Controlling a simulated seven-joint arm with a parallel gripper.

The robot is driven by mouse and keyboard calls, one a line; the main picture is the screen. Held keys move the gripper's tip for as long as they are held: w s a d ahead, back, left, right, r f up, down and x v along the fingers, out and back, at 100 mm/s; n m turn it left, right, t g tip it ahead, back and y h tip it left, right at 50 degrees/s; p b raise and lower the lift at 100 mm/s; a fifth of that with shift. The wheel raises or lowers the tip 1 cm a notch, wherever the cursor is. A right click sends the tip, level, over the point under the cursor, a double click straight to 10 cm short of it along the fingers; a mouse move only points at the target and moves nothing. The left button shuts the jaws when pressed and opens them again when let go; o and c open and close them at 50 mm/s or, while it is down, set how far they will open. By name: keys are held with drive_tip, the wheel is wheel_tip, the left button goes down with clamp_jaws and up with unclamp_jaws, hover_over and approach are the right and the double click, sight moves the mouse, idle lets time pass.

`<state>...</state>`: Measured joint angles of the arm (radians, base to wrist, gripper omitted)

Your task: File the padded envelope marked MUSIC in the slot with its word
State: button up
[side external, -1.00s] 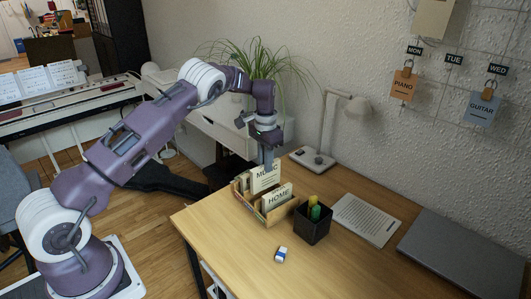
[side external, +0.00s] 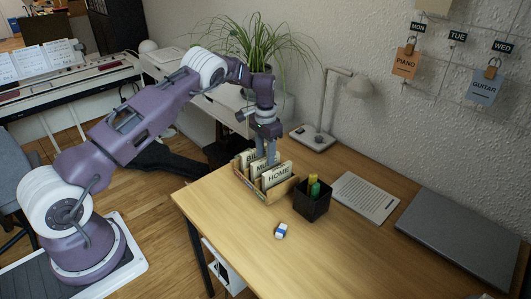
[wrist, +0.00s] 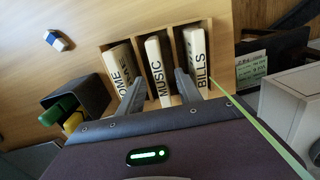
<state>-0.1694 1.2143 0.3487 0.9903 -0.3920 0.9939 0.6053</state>
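The padded envelope marked MUSIC (wrist: 157,67) stands in the middle slot of the wooden sorter (side external: 283,195). It also shows in the side external view (side external: 263,168), partly covered by the fingers. An item marked HOME (side external: 277,174) stands in the slot on one side, and one marked BILLS (wrist: 195,57) in the slot on the other. My gripper (wrist: 161,80) is above the sorter, its two fingers on either side of the MUSIC envelope. The fingers look spread, with gaps between them and the envelope. Any words on the slots themselves are not readable.
A black pen cup (side external: 311,204) with green and yellow markers stands close to the sorter. An eraser (side external: 281,231) lies on the open desk. A printed sheet (side external: 364,197), a grey laptop (side external: 462,240) and a lamp (side external: 350,85) are farther right. A plant (side external: 250,45) stands behind my arm.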

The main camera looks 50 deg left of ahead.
drive_tip(key=shift+r, duration=2.5)
wheel_tip(320, 180, up, 7)
drive_tip(key=shift+r, duration=0.1)
drive_tip(key=s+d+r+t, duration=0.1)
drive_tip(key=s+d+r, duration=0.2)
drive_tip(key=s+r, duration=0.3)
drive_tip(key=s+d+r+n+t, duration=0.1)
drive_tip(key=s+d+r, duration=0.3)
drive_tip(key=r, duration=0.4)
drive_tip(key=s+d+r+t, duration=0.1)
drive_tip(key=s+d+r, duration=0.2)
drive_tip(key=s+r, duration=0.35)
drive_tip(key=s+d+f+t, duration=0.1)
drive_tip(key=s+d, duration=0.2)
drive_tip(key=s, duration=0.8)
drive_tip(key=s+d+f+t, duration=0.1)
drive_tip(key=s+d, duration=0.3)
drive_tip(key=s, duration=0.7)
drive_tip(key=shift+s+f+t, duration=0.2)
drive_tip(key=shift+f+t, duration=0.1)
drive_tip(key=shift+f, duration=0.4)
